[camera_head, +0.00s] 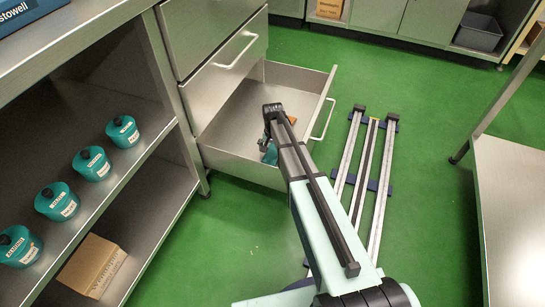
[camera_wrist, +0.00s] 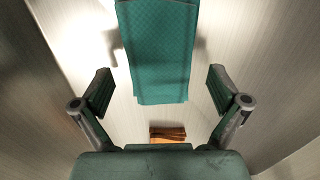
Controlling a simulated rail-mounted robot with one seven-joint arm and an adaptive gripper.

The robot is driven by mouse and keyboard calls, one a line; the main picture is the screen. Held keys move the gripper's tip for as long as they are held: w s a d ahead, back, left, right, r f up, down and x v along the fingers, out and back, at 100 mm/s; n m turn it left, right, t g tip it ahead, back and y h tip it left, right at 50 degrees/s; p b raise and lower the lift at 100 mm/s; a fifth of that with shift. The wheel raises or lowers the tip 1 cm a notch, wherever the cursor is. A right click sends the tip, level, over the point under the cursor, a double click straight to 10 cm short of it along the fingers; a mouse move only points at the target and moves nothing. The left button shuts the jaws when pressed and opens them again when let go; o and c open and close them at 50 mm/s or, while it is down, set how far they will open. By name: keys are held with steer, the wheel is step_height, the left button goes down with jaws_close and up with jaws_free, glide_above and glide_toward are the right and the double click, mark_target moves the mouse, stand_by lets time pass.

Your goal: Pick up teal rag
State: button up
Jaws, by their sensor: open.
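The teal rag (camera_wrist: 158,50) lies flat on the metal floor of the open drawer. In the wrist view it reaches from the top edge to between my fingertips. In the head view only a part of the rag (camera_head: 270,154) shows beside my arm. My gripper (camera_wrist: 160,92) is open, with one finger on each side of the rag's near end. The fingers look apart from the rag; the exact height above it is hard to tell. In the head view my arm hides most of the gripper.
The open drawer (camera_head: 326,95) has raised walls around my gripper. A brown-orange item (camera_wrist: 168,133) lies in it near the rag. A shelf at left holds several teal canisters (camera_head: 122,131) and a cardboard box (camera_head: 92,265). Green floor is free right of the drawer, beside rails (camera_head: 347,160).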

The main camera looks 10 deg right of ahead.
mark_target(273, 152)
steer(key=c, duration=1.2)
steer(key=shift+r, duration=0.1)
step_height(273, 152, up, 20)
steer(key=p, duration=0.7)
